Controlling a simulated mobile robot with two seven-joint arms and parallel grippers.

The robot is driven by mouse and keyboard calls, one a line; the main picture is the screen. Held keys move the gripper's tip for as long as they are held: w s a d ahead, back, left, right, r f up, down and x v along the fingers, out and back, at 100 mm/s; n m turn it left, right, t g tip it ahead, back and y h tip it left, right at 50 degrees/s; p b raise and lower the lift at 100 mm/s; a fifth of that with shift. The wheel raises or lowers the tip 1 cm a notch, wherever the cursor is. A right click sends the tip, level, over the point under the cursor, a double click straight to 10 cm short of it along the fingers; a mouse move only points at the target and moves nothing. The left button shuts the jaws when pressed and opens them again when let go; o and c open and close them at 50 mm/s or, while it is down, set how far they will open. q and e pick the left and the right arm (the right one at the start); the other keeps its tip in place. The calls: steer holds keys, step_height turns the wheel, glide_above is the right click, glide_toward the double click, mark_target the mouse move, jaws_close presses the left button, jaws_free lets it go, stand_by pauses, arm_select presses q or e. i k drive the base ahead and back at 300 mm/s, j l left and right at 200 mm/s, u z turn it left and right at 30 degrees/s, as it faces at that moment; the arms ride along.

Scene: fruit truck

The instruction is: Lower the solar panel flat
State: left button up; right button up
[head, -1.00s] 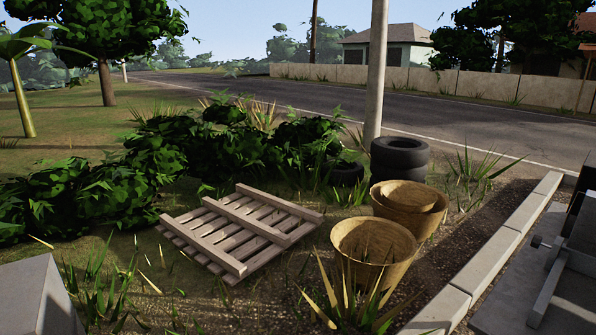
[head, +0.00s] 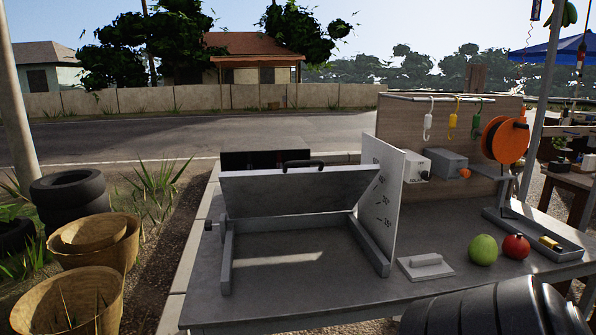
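A white upright board (head: 385,195) with angle marks stands at the right side of the frame.
The grey workbench (head: 440,290) holds a white flat block with a handle (head: 425,266), a green fruit (head: 483,250), a red fruit (head: 516,246) and a tray (head: 545,240). An orange reel (head: 505,139) and hooks hang behind. Baskets (head: 75,300) and tyres (head: 68,192) stand left.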

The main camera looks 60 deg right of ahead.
mark_target(285, 191)
steer(key=z, duration=1.9)
